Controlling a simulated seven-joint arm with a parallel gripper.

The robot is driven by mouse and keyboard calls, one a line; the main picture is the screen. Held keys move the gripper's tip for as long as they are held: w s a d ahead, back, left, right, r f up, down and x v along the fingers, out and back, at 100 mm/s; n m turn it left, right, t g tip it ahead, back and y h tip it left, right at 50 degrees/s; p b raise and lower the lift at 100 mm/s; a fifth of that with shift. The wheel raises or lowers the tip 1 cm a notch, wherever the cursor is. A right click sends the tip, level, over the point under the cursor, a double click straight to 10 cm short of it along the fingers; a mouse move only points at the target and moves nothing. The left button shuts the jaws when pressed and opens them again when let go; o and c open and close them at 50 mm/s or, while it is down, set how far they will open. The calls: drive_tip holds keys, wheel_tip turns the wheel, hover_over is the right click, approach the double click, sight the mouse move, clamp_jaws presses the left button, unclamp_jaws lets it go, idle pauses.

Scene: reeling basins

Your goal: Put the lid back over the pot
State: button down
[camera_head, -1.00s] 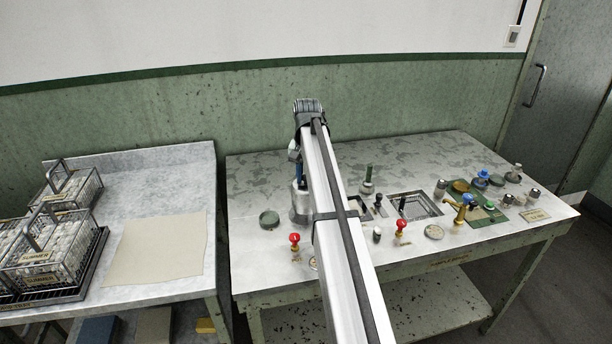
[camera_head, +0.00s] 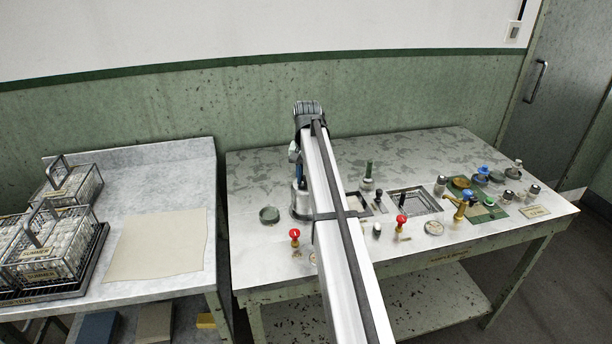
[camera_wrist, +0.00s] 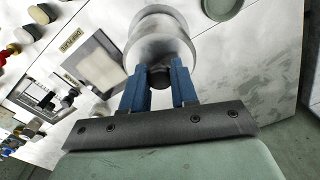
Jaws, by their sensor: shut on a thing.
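My gripper (camera_wrist: 160,88) has blue fingers closed on a small dark knob (camera_wrist: 160,79) in the wrist view. Beyond the knob is a round grey metal body (camera_wrist: 160,42), apparently the lid and pot; I cannot tell whether the lid is seated on the pot or apart from it. In the head view the grey metal pot (camera_head: 300,206) stands on the right-hand table, left of my arm, which partly hides it. The fingertips are hard to make out there. A shallow round green dish (camera_head: 269,215) lies left of the pot; it also shows in the wrist view (camera_wrist: 222,5).
The table (camera_head: 252,180) is bare behind the pot. Wire baskets (camera_head: 48,245) are on the left bench.

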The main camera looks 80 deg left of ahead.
drive_tip(key=shift+f, duration=0.8)
idle(0.8)
drive_tip(key=shift+c, duration=1.6)
unclamp_jaws()
drive_tip(key=shift+r, duration=3.5)
